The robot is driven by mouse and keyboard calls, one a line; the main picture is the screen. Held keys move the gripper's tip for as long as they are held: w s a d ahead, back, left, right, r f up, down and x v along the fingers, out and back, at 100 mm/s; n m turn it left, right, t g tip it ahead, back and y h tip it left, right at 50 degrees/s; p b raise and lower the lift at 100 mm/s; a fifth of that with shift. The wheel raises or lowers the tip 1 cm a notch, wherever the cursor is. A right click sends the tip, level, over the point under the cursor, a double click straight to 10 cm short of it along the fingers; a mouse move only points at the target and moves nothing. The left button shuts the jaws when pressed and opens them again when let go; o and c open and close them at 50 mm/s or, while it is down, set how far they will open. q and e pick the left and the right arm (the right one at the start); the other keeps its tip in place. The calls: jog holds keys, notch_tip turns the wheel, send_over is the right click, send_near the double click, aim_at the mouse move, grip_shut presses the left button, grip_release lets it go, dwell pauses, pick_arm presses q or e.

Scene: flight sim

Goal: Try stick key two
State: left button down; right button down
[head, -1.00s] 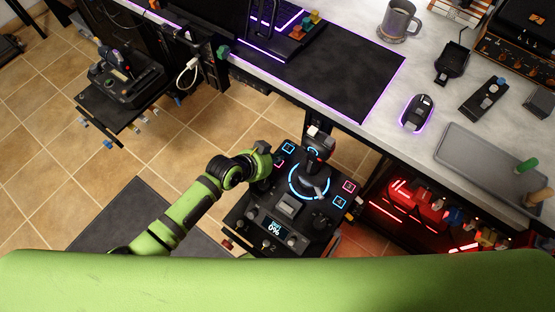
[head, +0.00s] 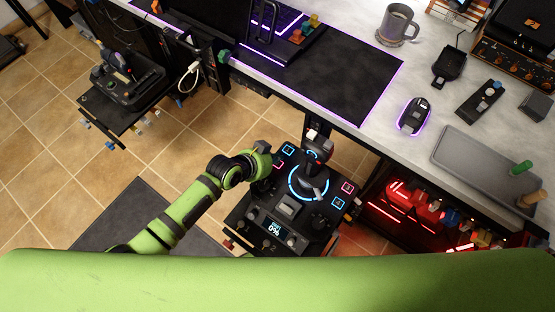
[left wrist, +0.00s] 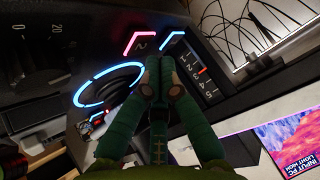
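The black stick base (head: 262,213) stands below the desk in the head view, with a stick (head: 316,150) at its far end, a blue-lit ring (head: 293,187) and a small screen reading 0%. Lit square keys sit near its corners: a blue one (head: 288,149) at upper left, a pink one (head: 348,187) and a blue one (head: 338,203) at right. My left gripper (left wrist: 160,68) is shut and empty, its green fingertips together over the base. In the left wrist view, a pink-lit key marked 2 (left wrist: 141,45) shows just left of the fingertips; contact cannot be told. My right gripper is out of view.
The desk (head: 400,125) runs along the right, with a dark mat, mouse, mug and grey tray. Red-lit gear (head: 405,205) sits beneath it. Another control unit (head: 125,80) stands at upper left. Tiled floor lies open at left.

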aim_at(275, 165)
pick_arm(q)
notch_tip(275, 165, up, 5)
jog(key=p, duration=0.5)
dwell(0.5)
dwell(0.4)
